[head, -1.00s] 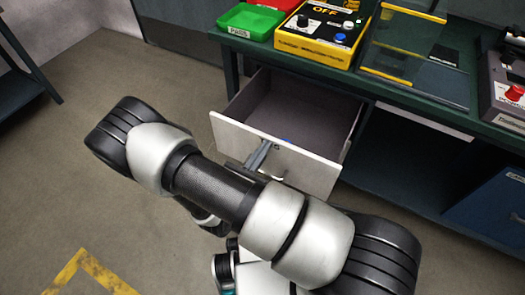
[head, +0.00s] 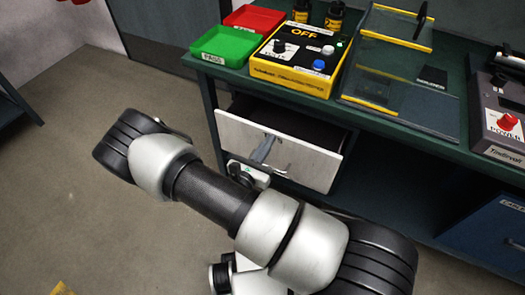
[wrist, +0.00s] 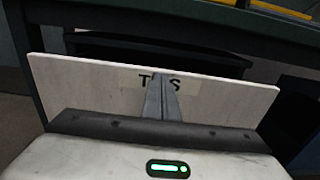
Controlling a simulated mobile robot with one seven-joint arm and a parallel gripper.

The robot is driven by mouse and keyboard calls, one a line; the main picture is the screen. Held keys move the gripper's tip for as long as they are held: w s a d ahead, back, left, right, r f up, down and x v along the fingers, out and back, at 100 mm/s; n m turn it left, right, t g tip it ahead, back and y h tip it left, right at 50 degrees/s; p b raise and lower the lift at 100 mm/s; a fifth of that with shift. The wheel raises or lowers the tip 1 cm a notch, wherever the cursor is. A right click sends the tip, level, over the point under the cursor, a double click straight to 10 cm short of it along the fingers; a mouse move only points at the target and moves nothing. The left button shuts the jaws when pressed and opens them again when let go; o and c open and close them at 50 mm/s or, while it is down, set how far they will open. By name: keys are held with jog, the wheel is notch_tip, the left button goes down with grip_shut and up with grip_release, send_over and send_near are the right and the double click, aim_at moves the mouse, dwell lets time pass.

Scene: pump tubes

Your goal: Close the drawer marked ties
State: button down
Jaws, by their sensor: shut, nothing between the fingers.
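The drawer marked ties (head: 305,158) has a pale front panel and sits under the green workbench. It is partly open, with a dark gap behind its front in the head view. In the wrist view its front (wrist: 85,90) fills the middle, and its label shows a "T" and an "S" with the middle covered by my fingers. My gripper (head: 264,146) is shut and empty, with its fingertips at the outer face of the drawer front. It also shows in the wrist view (wrist: 158,85). Whether the tips press on the panel is hard to tell.
On the workbench (head: 440,140) stand a green tray (head: 222,46), a red tray (head: 255,18), a yellow box marked OFF (head: 295,60), a glass-panelled stand (head: 395,60) and a grey power box (head: 500,125). A blue cabinet (head: 490,225) is below right.

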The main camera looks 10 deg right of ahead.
jog(key=x, duration=0.8)
jog(key=shift+w+d, duration=0.2)
jog(key=shift+w, duration=0.05)
jog(key=shift+a, duration=0.1)
